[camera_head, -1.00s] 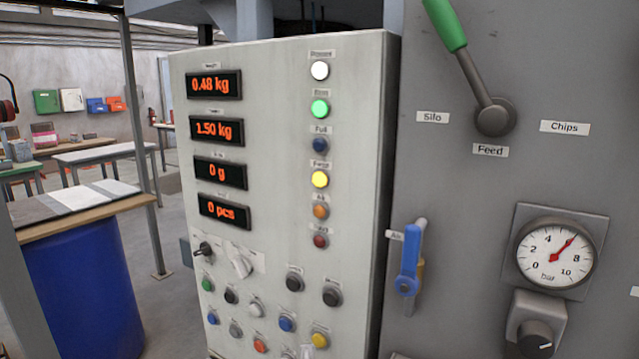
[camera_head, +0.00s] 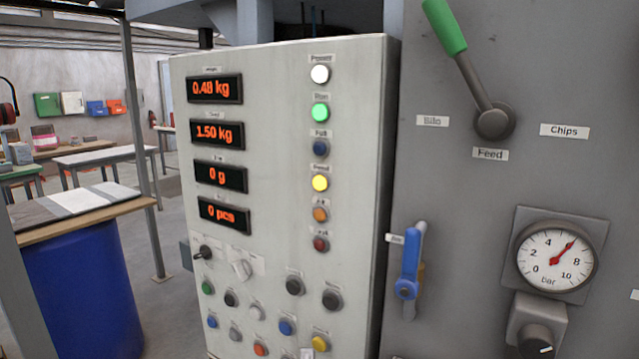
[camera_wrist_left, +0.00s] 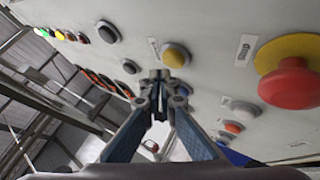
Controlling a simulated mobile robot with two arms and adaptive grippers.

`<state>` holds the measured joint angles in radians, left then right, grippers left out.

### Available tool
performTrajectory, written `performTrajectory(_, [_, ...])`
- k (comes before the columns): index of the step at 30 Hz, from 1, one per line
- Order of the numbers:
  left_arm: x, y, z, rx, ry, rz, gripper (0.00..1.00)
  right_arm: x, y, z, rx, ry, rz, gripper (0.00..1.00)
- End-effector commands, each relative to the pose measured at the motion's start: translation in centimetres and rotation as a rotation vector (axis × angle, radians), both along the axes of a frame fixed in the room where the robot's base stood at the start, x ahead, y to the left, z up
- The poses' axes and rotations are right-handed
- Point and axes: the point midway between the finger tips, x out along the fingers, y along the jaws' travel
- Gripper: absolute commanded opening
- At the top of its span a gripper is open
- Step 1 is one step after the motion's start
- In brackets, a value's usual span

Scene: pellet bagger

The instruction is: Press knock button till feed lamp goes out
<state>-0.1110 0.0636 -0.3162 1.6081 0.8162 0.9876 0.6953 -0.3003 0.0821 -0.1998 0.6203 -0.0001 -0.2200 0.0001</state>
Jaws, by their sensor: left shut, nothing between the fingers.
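The feed lamp (camera_head: 320,183) is lit yellow in the lamp column of the control panel (camera_head: 285,120) in the head view. No button label is readable as knock, so I cannot tell which button that is. A yellow button (camera_head: 320,343) sits low on the panel; a yellow button (camera_wrist_left: 176,56) also shows in the left wrist view. My left gripper (camera_wrist_left: 160,78) is shut and empty, its tips close to that button. I cannot tell whether they touch it. In the head view the gripper is not clearly seen. My right gripper is not in view.
A red mushroom button (camera_wrist_left: 290,82) on a yellow base stands out right of the left gripper. Several other buttons surround it. A blue lever (camera_head: 408,265), a pressure gauge (camera_head: 556,257) and a green-handled lever (camera_head: 462,60) are right of the panel. A blue drum (camera_head: 82,290) stands left.

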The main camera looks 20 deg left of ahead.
Motion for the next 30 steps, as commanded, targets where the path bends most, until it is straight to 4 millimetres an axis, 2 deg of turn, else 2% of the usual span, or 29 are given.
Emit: performTrajectory(30, [0.96,-0.13,0.01,0.000,0.000,0.000,0.00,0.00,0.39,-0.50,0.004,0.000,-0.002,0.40])
